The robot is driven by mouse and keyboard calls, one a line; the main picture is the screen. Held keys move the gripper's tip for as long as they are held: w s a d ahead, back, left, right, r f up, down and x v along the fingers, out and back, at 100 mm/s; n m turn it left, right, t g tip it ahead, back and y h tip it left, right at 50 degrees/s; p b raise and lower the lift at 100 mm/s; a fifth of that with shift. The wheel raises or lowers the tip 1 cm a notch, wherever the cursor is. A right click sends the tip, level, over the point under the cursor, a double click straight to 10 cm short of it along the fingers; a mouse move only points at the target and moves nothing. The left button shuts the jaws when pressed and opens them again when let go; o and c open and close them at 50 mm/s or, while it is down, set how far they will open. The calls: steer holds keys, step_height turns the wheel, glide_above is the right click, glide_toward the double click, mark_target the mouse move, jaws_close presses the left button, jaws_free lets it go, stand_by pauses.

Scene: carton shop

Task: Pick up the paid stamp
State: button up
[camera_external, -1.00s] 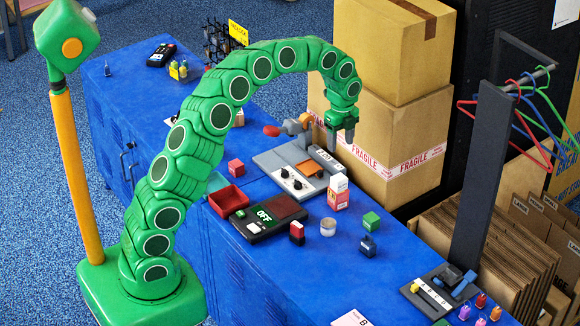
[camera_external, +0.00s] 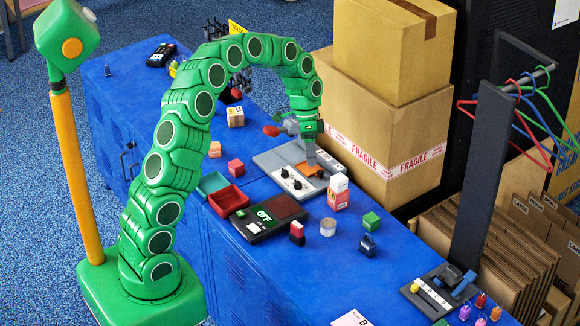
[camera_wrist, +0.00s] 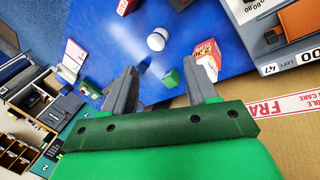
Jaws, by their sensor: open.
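No readable "paid" marking shows, so I cannot tell which item is the paid stamp. Two small stamp-like items stand on the blue counter (camera_external: 330,275): a dark blue one with a knob (camera_external: 368,245), and a red one with a dark lower part (camera_external: 297,232). Both are apart from my gripper, nearer the front. In the wrist view a red item (camera_wrist: 125,6) lies at the top edge.
A red-and-white carton (camera_external: 338,192), a pale cylinder (camera_external: 328,227) and a green cube (camera_external: 371,221) stand close together near the stamp-like items. Large boxes (camera_external: 390,130) rise behind.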

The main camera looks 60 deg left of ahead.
steer(key=s+d+r+n+t+h, duration=0.15)
steer(key=s+n+h, duration=0.4)
steer(key=n, duration=0.75)
steer(key=s+r+n+t+h, duration=0.3)
steer(key=s+n, duration=0.4)
steer(key=n, duration=0.7)
glide_toward(298, 230)
steer(key=f, duration=0.1)
steer(key=w+f, duration=0.2)
steer(key=shift+f+m+g+h, duration=0.25)
steer(key=shift+m+g+h, duration=0.05)
steer(key=shift+g+h, duration=0.05)
steer(key=shift+x, duration=1.3)
steer(key=shift+r+x, duration=0.15)
steer(key=shift+x, duration=1.2)
steer(key=shift+r+x, duration=0.1)
steer(key=shift+x, duration=1.25)
steer(key=shift+c, duration=0.4)
jaws_close()
